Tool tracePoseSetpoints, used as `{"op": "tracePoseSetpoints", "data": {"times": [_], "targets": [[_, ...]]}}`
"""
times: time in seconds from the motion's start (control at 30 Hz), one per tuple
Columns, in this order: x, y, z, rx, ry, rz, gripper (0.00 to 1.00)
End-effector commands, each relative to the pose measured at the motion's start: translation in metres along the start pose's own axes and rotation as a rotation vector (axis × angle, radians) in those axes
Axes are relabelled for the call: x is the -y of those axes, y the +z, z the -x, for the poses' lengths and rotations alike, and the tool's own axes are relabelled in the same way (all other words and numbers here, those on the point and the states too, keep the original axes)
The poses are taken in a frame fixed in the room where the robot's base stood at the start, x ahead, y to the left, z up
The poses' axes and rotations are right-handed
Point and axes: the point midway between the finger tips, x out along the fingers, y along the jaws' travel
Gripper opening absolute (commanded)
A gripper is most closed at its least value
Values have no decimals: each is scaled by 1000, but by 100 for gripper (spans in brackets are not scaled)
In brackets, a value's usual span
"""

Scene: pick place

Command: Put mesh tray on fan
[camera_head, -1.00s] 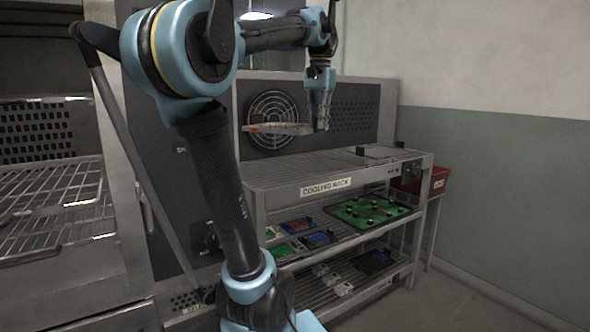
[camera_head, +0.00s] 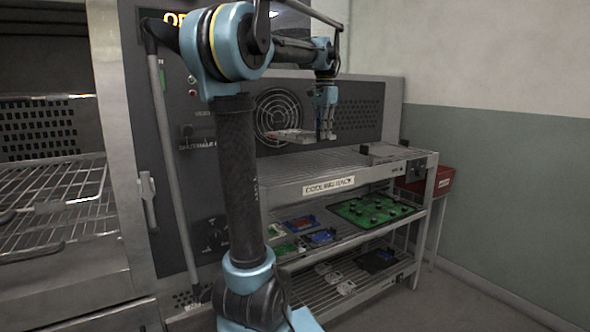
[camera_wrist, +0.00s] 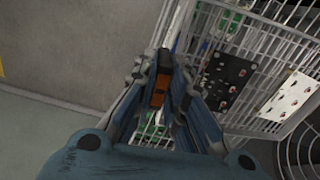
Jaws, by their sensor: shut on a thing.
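My gripper (camera_head: 326,134) points down above the cooling rack, with its fingers closed on the edge of the mesh tray (camera_head: 300,138). The tray sticks out to the left of the fingers, roughly level, and appears to be above the rack top. In the wrist view, my gripper (camera_wrist: 160,75) is at the tray's side, and the tray's wire grid (camera_wrist: 255,105) carries a black board and a white board. The fan (camera_head: 268,100) is a round grille in the grey panel behind the tray, which overlaps its lower part. Part of the fan (camera_wrist: 303,150) shows at the wrist view's lower right.
The cooling rack (camera_head: 285,194) has a mostly clear top with a flat grey item (camera_head: 385,150) at its right. Its lower shelves hold a green board (camera_head: 372,211) and several smaller boards. A red bin (camera_head: 440,182) stands at right; an oven chamber with wire shelves (camera_head: 50,190) is at left.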

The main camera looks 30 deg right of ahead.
Motion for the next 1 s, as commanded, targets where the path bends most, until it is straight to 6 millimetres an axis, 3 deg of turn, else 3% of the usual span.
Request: {"op": "tracePoseSetpoints", "data": {"times": [0.1, 0.3, 0.47, 0.7, 1.0], "targets": [[22, -18, -18, 0, -3, -51, 0], [41, -34, -36, 0, -7, -110, 0], [46, -37, -50, 0, -8, -123, 0], [45, -36, -87, 0, -8, -123, 0], [45, -36, -109, 0, -8, -121, 0]]}}
